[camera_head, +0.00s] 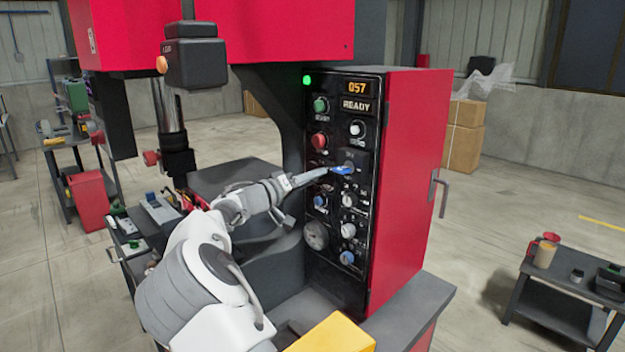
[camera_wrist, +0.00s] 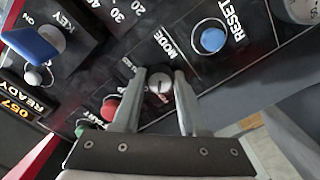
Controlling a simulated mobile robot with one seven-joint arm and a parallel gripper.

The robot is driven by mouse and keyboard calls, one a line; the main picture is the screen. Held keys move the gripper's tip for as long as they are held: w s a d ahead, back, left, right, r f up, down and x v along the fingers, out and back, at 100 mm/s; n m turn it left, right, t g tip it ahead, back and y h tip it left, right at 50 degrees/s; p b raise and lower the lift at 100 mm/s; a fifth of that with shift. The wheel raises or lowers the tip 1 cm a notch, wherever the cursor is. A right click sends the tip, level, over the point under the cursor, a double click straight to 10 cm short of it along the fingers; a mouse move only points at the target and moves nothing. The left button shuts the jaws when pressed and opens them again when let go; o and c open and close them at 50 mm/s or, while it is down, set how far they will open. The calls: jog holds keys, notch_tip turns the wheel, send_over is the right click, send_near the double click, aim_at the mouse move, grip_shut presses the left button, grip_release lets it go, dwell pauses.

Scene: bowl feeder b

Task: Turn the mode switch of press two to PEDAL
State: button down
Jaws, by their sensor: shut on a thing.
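The mode switch (camera_wrist: 159,84) is a small round pale knob under the word MODE on a black control panel (camera_head: 376,100). In the wrist view my gripper (camera_wrist: 162,77) has one finger on each side of the knob and is shut on it. In the head view my gripper (camera_head: 326,171) reaches the panel's left column, between the red button and the blue RESET button, and hides the knob. The position words around the knob are partly covered or too small to read, so I cannot tell which position it points to.
A blue key (camera_head: 342,169) sticks out just right of my gripper. The blue RESET button (camera_wrist: 212,40), red button (camera_wrist: 109,108) and green button (camera_head: 320,105) are close by. The display (camera_head: 357,105) reads READY. A low table (camera_head: 560,315) stands at right; the floor between is clear.

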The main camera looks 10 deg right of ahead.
jog(key=shift+c, duration=2.2)
grip_release()
jog(key=b+v, duration=0.2)
jog(key=v, duration=1.5)
jog(key=shift+s+a, duration=0.2)
